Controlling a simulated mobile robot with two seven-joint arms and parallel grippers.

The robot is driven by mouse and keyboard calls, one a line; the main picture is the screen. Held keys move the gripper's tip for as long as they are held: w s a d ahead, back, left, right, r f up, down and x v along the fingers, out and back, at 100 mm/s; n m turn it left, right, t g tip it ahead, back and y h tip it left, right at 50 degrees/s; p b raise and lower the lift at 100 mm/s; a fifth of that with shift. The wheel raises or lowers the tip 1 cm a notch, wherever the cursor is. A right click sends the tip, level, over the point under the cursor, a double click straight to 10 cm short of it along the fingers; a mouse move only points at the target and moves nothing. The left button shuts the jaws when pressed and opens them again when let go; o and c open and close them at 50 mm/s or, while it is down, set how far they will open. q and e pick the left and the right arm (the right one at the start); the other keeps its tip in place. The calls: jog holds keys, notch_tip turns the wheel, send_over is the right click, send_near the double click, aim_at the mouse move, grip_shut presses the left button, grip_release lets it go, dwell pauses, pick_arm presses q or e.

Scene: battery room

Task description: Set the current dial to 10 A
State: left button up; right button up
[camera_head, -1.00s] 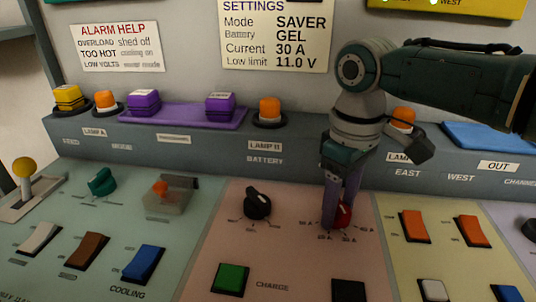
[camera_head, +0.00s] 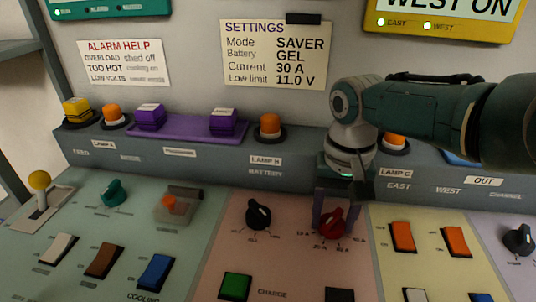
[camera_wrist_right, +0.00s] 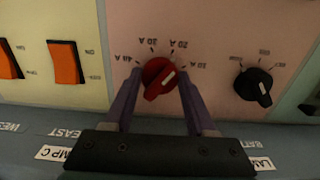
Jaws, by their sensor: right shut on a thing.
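The red current dial (camera_head: 331,224) is on the pink panel section, with marks from 10 A to 40 A along its front side. My right gripper (camera_head: 332,212) is at the dial, shut on it with one purple finger at each side. In the right wrist view the dial (camera_wrist_right: 157,77) sits between the finger tips (camera_wrist_right: 159,75). Its white line slants toward the side of the 20 A and 10 A labels; the exact mark is hard to tell. A settings card (camera_head: 275,55) on the wall reads Current 30 A. My left gripper is not in view.
A black dial (camera_head: 258,215) stands left of the red one. A green switch (camera_head: 235,286) is in front of it. Orange switches (camera_head: 403,237) are on the yellow section to the right. The raised ledge with orange lamp C (camera_head: 393,142) runs behind.

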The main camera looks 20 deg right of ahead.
aim_at(334, 215)
jog(key=m, duration=0.3)
jog(key=shift+r+m+p, duration=0.1)
jog(key=shift+m+p, duration=0.2)
jog(key=shift+m, duration=1.5)
jog(key=o, duration=1.4)
notch_tip(334, 215, up, 9)
jog(key=p, duration=0.7)
jog(key=shift+w, duration=0.1)
jog(key=shift+r+p, duration=0.4)
